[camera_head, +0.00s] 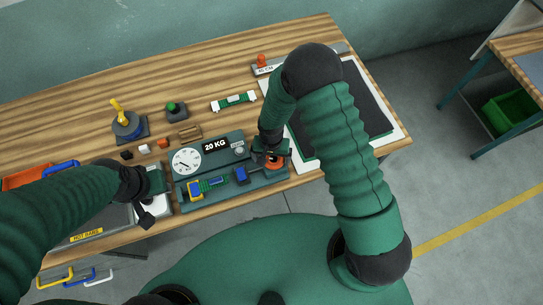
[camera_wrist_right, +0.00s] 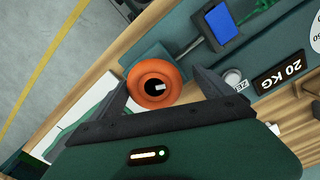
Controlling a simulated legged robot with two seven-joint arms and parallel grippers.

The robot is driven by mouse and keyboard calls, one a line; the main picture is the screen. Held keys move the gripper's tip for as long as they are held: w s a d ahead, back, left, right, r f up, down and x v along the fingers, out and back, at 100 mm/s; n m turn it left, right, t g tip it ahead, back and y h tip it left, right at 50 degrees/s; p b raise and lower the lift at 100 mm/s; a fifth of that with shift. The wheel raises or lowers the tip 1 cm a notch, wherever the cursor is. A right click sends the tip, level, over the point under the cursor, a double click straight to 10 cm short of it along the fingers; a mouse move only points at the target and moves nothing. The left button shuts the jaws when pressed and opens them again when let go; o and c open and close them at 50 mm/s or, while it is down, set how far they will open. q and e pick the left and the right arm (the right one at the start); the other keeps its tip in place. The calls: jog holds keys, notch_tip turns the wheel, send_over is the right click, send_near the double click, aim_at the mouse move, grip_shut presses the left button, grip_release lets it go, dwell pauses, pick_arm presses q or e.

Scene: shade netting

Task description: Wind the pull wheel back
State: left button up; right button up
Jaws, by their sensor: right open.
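The pull wheel is an orange round knob (camera_head: 277,163) at the right end of the green pull tester (camera_head: 255,183). In the right wrist view the orange wheel (camera_wrist_right: 142,97) shows its dark centre with a small white mark. My right gripper (camera_head: 267,158) is over the wheel and partly hides it in the head view. Its open fingers (camera_wrist_right: 160,80) stand on either side of the wheel in the wrist view; I see no clear contact. My left gripper (camera_head: 147,216) is at the tester's left, over the table's front edge; its jaws are unclear.
The tester carries a round dial (camera_head: 186,161), a "20 KG" display (camera_head: 216,145) and blue clamps (camera_head: 241,174). A green-and-white strip (camera_head: 233,101) lies behind it. A dark mat on a white board (camera_head: 377,115) lies right. A yellow-handled tool (camera_head: 118,108) stands back left.

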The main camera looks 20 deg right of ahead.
jog(key=shift+s, duration=0.2)
jog(key=shift+w+d, duration=0.1)
jog(key=shift+d, duration=0.3)
jog(key=shift+c, duration=1.4)
jog(key=shift+w+d+f, duration=0.1)
jog(key=shift+d+f, duration=0.05)
jog(key=shift+d, duration=0.1)
jog(key=c, duration=0.5)
jog(key=shift+a, duration=0.15)
jog(key=c, duration=0.5)
jog(key=shift+a, duration=0.25)
jog(key=shift+c, duration=0.4)
jog(key=shift+d, duration=0.2)
jog(key=shift+a+n+b, duration=0.1)
jog(key=shift+n+b, duration=0.2)
jog(key=shift+n, duration=0.7)
jog(key=n, duration=0.3)
jog(key=shift+n+b, duration=0.3)
jog(key=shift+b, duration=0.1)
jog(key=n, duration=1.1)
jog(key=shift+n, duration=0.4)
pick_arm(q)
jog(key=shift+s+d+f+p, duration=0.15)
jog(key=shift+d+f+p, duration=0.1)
jog(key=shift+p, duration=0.15)
pick_arm(e)
jog(key=n, duration=0.6)
